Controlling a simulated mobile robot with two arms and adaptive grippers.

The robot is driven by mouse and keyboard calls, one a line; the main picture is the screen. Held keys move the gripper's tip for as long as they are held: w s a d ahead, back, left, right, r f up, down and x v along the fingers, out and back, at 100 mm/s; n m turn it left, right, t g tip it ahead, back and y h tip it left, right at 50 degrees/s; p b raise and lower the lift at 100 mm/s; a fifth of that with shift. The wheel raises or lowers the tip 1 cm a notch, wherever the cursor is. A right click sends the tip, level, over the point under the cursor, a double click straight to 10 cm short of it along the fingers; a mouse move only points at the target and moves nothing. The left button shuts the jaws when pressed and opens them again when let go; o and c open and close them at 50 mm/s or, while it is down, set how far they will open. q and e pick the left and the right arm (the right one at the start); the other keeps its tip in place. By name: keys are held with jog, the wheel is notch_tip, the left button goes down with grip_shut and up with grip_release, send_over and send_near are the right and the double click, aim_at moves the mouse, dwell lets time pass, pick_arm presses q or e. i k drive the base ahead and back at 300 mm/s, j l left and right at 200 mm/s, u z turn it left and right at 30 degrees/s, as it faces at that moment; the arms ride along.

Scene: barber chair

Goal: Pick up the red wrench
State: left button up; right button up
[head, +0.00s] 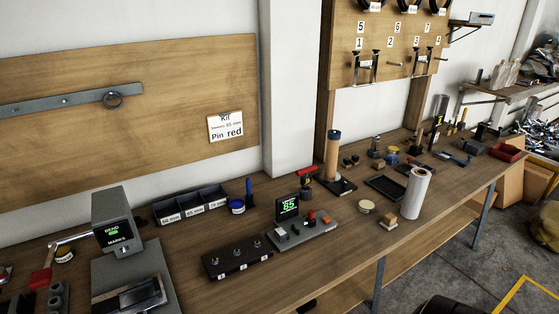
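I cannot make out a red wrench for certain in the head view. A red handle (41,281) shows at the far left of the bench, beside the grey device with the "READ MARKS" screen (113,232). A small red and black item (306,186) stands behind the display reading 85 (287,207). A small blue tool (457,159) lies toward the far right end; its kind is too small to tell. Neither of my grippers is in view.
The long wooden bench (345,245) carries a black block with knobs (236,258), labelled bins (190,205), a white roll (415,193), a brown cylinder on a base (333,155), a dark tray (385,188) and a red bin (507,152). Its front middle edge is clear.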

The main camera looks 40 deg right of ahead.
aim_at(306, 179)
jog(key=z, duration=1.6)
